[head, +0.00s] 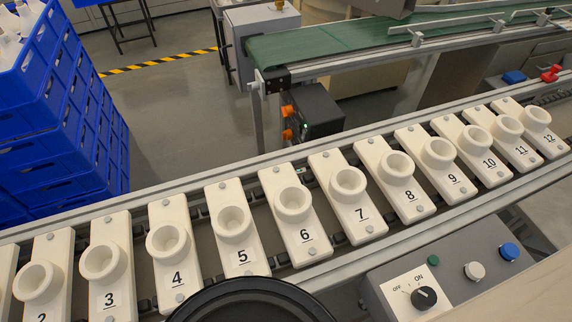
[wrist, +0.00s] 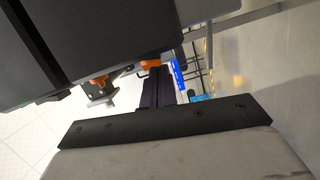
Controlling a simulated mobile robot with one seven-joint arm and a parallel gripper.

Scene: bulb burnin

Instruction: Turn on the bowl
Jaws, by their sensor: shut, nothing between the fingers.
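No thing that is clearly a bowl shows. A black round rim (head: 250,300) is cut off by the bottom edge of the head view; I cannot tell whether it is a bowl or part of me. A grey control box (head: 450,262) at the lower right carries a black rotary knob (head: 424,298) on a white plate marked OFF and ON. I cannot tell its setting surely. Beside it are a green round part (head: 433,261), a white button (head: 474,270) and a blue button (head: 509,251). My gripper's fingers cannot be made out in either view.
A rail of numbered white sockets (head: 292,200) runs diagonally across the head view; the sockets in view look empty. Blue crates (head: 60,110) are stacked at the left. A green conveyor (head: 340,38) stands behind. The wrist view shows a dark strip (wrist: 165,122) above a grey block.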

